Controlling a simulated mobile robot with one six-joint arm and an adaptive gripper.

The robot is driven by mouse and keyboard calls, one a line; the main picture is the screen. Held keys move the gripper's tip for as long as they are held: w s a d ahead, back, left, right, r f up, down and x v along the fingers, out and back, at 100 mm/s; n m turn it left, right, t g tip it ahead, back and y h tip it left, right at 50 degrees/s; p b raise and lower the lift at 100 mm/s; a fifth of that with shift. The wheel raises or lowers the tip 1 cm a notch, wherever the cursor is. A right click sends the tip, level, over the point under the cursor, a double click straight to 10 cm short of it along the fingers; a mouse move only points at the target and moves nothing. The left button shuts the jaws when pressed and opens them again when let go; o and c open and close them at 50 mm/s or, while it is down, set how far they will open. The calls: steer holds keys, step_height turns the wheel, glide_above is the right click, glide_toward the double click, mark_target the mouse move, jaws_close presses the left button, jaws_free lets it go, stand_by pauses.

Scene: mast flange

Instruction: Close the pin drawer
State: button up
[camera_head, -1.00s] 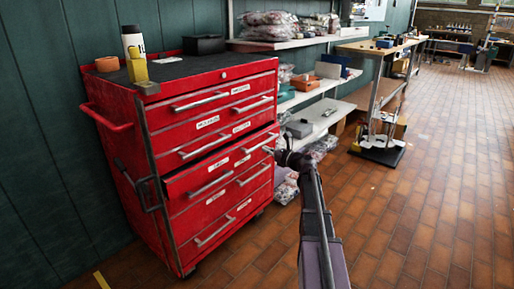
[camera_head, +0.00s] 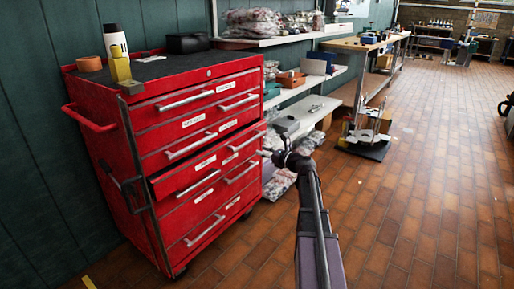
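A red tool cabinet (camera_head: 112,150) stands against the green wall at the left. Its third drawer down, the pin drawer (camera_head: 182,178), sticks out a little from the front; its small white label is too blurred to read surely. The drawers above and below look flush. My gripper (camera_head: 266,153) is at the end of my dark arm, at the right side of the cabinet front, close to the right end of the pin drawer. I cannot tell whether it touches the drawer. Its fingers are too small to show whether they are open.
Shelves (camera_head: 303,122) with bags and boxes stand right of the cabinet. A dark-based stand (camera_head: 366,147) is on the floor. The tiled floor (camera_head: 420,200) at right is clear.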

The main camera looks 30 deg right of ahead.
mark_target(250, 140)
steer(key=n+h, duration=0.2)
steer(key=n, duration=0.2)
steer(key=d+f+n+t+h+b, duration=0.1)
steer(key=n+h, duration=0.1)
steer(key=n, duration=0.2)
steer(key=f+n+h+b, duration=0.1)
steer(key=n+h, duration=0.1)
steer(key=n, duration=0.3)
steer(key=shift+s+d+t+h, duration=0.2)
steer(key=shift+t+h, duration=0.1)
steer(key=shift+t, duration=0.1)
steer(key=shift+w, duration=0.25)
steer(key=w, duration=0.9)
steer(key=w+a, duration=0.1)
steer(key=w, duration=0.3)
steer(key=shift+w, duration=0.25)
jaws_close()
